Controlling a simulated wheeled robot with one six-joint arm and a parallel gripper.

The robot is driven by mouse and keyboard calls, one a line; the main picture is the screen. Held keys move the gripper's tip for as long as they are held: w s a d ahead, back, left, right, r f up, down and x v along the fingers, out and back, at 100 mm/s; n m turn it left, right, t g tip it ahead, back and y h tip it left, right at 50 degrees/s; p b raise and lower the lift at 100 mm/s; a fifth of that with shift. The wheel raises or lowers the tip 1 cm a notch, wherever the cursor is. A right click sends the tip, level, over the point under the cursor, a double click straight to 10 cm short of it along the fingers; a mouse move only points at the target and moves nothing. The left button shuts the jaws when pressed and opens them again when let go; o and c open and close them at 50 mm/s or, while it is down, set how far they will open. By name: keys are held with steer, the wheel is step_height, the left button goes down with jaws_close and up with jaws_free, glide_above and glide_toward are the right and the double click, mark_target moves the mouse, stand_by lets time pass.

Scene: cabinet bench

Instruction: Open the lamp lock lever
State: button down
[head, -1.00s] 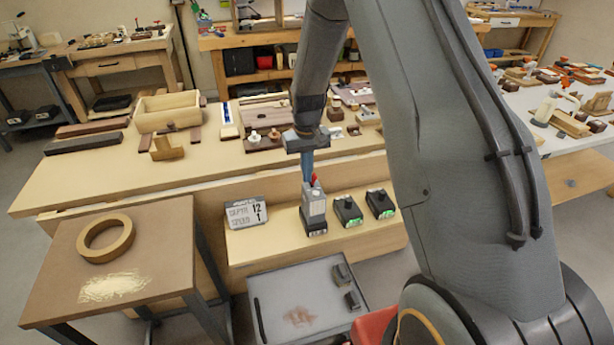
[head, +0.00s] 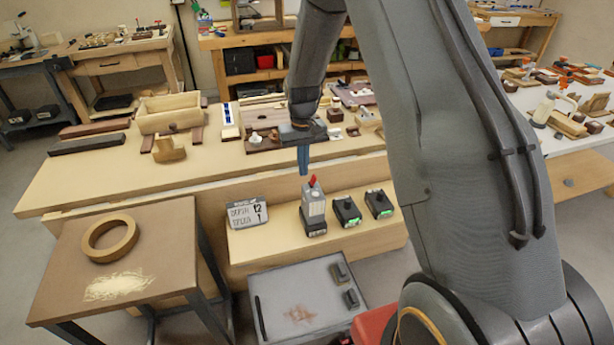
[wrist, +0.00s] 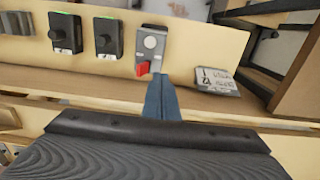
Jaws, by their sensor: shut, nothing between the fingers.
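The lamp lock is a grey upright unit (head: 314,212) on the low wooden shelf, with a red lever (head: 312,181) at its top. In the wrist view the unit (wrist: 152,43) shows a pale round disc, and the red lever (wrist: 142,69) juts from the end nearest my gripper. My gripper (head: 303,173) has blue fingers, closed together and empty, pointing down just above and behind the lever. In the wrist view the fingertips (wrist: 160,77) lie just beside the lever; a small gap seems to separate them.
Two black units with green lights (head: 347,210) (head: 379,203) stand right of the lock. The long bench (head: 100,177) behind holds wooden parts. A side table (head: 165,225) carries a ring (head: 91,254).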

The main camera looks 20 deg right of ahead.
steer(key=shift+r+p, duration=1.35)
steer(key=shift+r, duration=1.3)
steer(key=s+r+b, duration=0.2)
steer(key=s+r, duration=0.1)
steer(key=s, duration=1)
steer(key=s+r+t+b, duration=0.1)
steer(key=s+r+b, duration=0.1)
steer(key=s, duration=1.1)
steer(key=shift+a+r, duration=0.45)
steer(key=shift+r, duration=0.4)
